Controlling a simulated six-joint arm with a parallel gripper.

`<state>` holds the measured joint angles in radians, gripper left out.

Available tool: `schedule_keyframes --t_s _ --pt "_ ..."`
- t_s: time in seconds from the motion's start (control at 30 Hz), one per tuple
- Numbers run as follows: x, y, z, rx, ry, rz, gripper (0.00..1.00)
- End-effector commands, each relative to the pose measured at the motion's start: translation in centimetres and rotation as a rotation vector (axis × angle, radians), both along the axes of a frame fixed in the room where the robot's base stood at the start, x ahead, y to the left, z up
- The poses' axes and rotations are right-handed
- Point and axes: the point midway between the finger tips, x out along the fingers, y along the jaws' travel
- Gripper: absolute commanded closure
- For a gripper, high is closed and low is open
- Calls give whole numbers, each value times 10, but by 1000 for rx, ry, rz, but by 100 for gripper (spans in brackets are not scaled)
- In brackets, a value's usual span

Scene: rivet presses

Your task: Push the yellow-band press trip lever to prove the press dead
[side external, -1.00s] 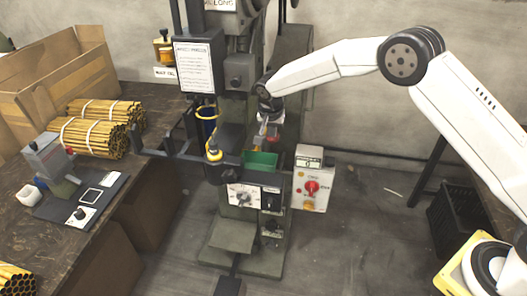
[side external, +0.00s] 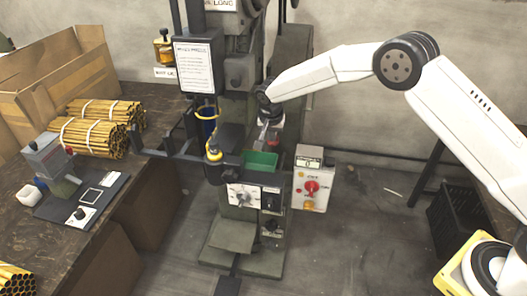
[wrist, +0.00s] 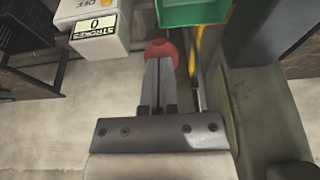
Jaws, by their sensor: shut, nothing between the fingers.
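In the wrist view a red ball knob (wrist: 161,49), which looks like the trip lever's end, sits just beyond my fingertips. My gripper (wrist: 160,62) is shut and empty, its tips at or very near the knob; whether they touch I cannot tell. A yellow upright strip (wrist: 193,50) stands right of the knob. In the side view my gripper (side external: 265,143) hangs above the green bin; the lever there is mostly hidden.
A green bin (side external: 261,161) sits on the press front. A grey control box (side external: 312,185) with a red knob stands to its right; its stroke counter (wrist: 95,26) reads 0. A bench (side external: 130,190) with tube bundles (side external: 88,138) is at left. A black crate (side external: 455,222) is at right.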

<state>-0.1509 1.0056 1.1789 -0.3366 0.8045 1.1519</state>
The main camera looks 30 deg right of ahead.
Motion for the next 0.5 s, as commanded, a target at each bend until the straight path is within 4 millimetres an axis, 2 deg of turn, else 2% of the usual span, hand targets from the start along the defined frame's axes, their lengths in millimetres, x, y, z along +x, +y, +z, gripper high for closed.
schedule_keyframes --t_s 0.23,0.5 --pt "-2 1 1 -1 3 -1 100" --pt "-10 10 22 0 3 -1 100"
